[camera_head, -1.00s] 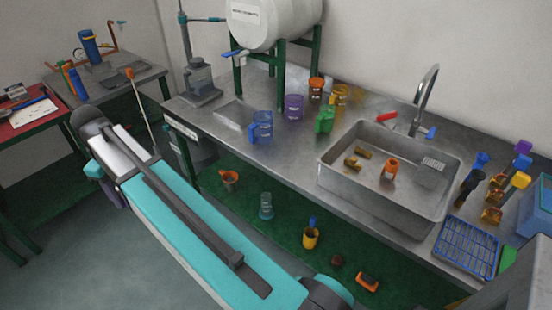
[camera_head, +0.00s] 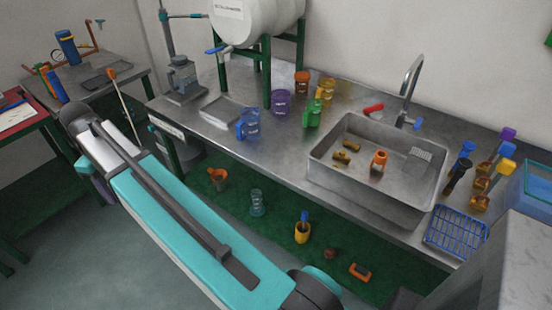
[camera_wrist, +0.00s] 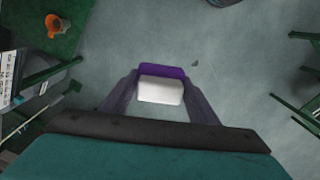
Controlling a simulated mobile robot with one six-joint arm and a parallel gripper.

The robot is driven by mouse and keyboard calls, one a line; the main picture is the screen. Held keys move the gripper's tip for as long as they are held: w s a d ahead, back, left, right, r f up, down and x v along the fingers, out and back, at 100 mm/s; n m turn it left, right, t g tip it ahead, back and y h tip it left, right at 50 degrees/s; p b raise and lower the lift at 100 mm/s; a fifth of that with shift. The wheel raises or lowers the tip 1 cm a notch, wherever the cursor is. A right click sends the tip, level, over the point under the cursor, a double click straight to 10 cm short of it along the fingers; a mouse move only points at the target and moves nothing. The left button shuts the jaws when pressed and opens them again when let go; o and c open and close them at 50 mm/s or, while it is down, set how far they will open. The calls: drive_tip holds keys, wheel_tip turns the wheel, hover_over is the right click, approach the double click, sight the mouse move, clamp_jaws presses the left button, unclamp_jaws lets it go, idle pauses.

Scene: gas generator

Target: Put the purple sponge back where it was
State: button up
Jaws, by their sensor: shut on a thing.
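The purple sponge (camera_wrist: 161,72) shows in the wrist view as a block with a purple edge and a white face (camera_wrist: 160,91). My gripper (camera_wrist: 160,88) is shut on it, one finger at each side. The floor lies below it, and it touches nothing else that I can see. In the head view my arm crosses the lower left.
A steel counter (camera_head: 215,139) holds a sink (camera_head: 330,177), a blue rack (camera_head: 457,232) and several coloured jugs and brushes. A grey marbled surface (camera_head: 530,255) stands at lower right. Grey floor is open at left.

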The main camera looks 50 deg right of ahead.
drive_tip(key=s+d+f+m, duration=0.1)
drive_tip(key=s+d+m, duration=0.15)
drive_tip(key=d, duration=1.35)
drive_tip(key=s+d+f+m, duration=0.1)
drive_tip(key=s+d, duration=0.3)
drive_tip(key=d, duration=1.2)
drive_tip(key=s+d+m, duration=0.1)
drive_tip(key=s+d, duration=0.8)
drive_tip(key=d, duration=0.3)
drive_tip(key=s+d+f+m+p, duration=0.1)
drive_tip(key=s+d, duration=0.9)
drive_tip(key=d, duration=0.2)
drive_tip(key=shift+s, duration=0.15)
drive_tip(key=shift+f, duration=0.2)
drive_tip(key=shift+f+p, duration=0.9)
drive_tip(key=shift+f, duration=2.15)
drive_tip(key=shift+f, duration=0.1)
drive_tip(key=shift+f+p, duration=0.55)
drive_tip(key=shift+f, duration=1.2)
